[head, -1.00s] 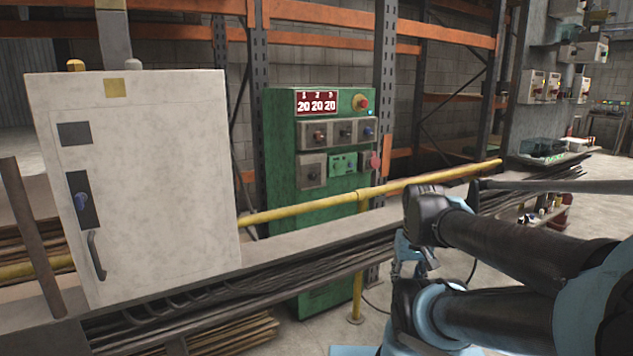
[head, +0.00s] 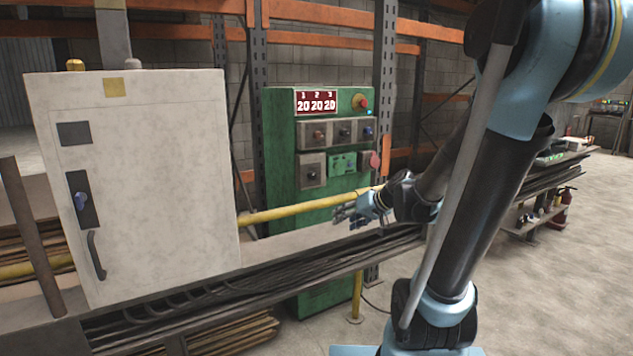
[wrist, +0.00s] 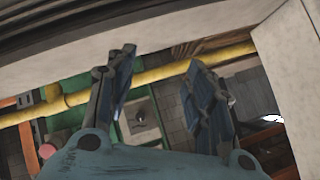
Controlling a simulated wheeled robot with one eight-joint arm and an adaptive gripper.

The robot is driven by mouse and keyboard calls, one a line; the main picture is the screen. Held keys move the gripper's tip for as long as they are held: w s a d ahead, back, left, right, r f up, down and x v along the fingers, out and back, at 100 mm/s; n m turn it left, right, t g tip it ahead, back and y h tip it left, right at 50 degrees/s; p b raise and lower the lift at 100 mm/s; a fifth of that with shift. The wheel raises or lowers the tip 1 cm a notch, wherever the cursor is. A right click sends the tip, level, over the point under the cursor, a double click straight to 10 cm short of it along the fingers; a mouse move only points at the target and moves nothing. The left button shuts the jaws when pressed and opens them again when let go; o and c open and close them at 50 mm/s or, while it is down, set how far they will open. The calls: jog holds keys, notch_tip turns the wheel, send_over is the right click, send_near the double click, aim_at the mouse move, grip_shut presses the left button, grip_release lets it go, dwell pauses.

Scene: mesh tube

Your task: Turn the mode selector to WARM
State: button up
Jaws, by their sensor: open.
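The green control cabinet (head: 281,165) stands behind a yellow rail and carries several knobs on grey boxes; no WARM label is legible. A larger lower-left grey box has a dark round knob (head: 312,173), which may be the mode selector; its setting is too small to read. My gripper (head: 345,213) is open and empty, in front of the cabinet's lower right part, below the knobs and apart from them. In the wrist view, the grey box with a knob (wrist: 139,117) shows in the gap between my spread fingers (wrist: 160,80), beyond the yellow rail.
The yellow rail (head: 290,210) crosses in front of the green cabinet. A long grey ledge (head: 290,246) runs below it. A large white cabinet (head: 165,170) stands at the left. A red button (head: 374,160) sits right of the knobs.

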jog(key=w+a+r+t+y, duration=0.3)
jog(key=w, duration=0.7)
jog(key=m+t, duration=0.3)
jog(key=t, duration=0.1)
send_near(314, 177)
jog(key=x, duration=0.9)
jog(key=shift+d, duration=0.1)
jog(key=c, duration=1.1)
